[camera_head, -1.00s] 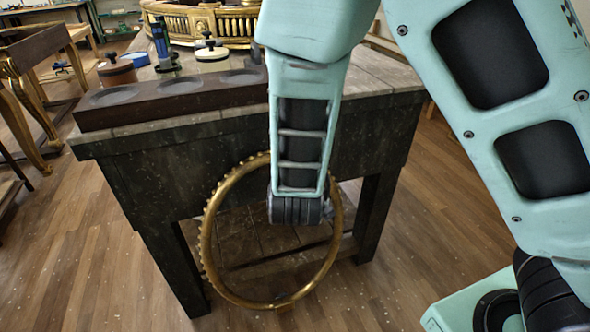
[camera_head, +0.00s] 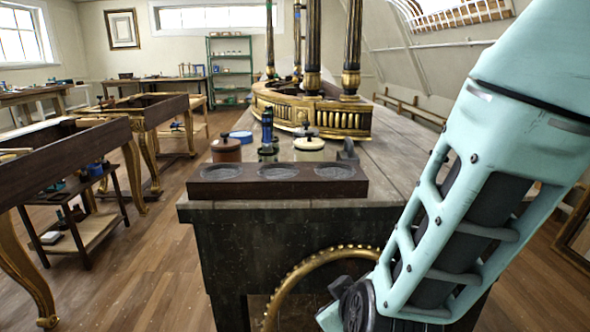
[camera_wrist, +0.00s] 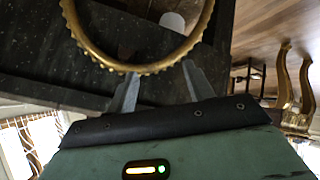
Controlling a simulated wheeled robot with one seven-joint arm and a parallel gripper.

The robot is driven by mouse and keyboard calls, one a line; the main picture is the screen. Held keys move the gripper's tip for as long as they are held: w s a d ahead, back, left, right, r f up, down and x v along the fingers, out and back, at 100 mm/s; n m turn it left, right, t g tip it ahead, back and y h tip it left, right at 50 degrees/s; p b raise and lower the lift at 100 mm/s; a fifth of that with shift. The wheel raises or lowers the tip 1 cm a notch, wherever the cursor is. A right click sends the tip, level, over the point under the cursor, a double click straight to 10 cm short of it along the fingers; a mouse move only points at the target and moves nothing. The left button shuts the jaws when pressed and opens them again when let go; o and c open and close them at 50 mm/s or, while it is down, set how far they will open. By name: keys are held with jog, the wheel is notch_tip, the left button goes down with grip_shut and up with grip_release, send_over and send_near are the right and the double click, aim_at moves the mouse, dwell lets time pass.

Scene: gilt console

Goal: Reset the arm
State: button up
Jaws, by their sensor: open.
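My arm (camera_head: 455,215) crosses the right side of the head view, its lower end in front of the bench. My gripper (camera_wrist: 160,78) shows only in the wrist view. Its two grey fingers are apart, with nothing clearly held between them. A gilt toothed ring (camera_wrist: 148,69) passes by the fingertips; I cannot tell whether they touch it. In the head view the ring (camera_head: 297,272) stands at the bench front, its lower part out of frame and its right side hidden by my arm.
The dark bench (camera_head: 225,240) fills the centre, with a dark block (camera_head: 215,189) with three round recesses at its near edge. Jars and a blue tool (camera_head: 267,130) stand behind it, then a gilt console piece (camera_head: 340,118). Tables (camera_head: 75,150) stand at left beside open floor.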

jog(key=s+a+r+g+y, duration=0.2)
jog(key=s+a+g+y, duration=0.1)
jog(key=s, duration=0.2)
jog(key=s+d+r+g+h, duration=0.35)
jog(key=s+d+g, duration=0.3)
jog(key=s, duration=0.55)
notch_tip(320, 180, up, 17)
jog(key=d+p, duration=0.1)
jog(key=p, duration=1.5)
jog(key=shift+d+r+n+p, duration=0.15)
jog(key=shift+d+n+p, duration=0.05)
jog(key=shift+n+p, duration=0.1)
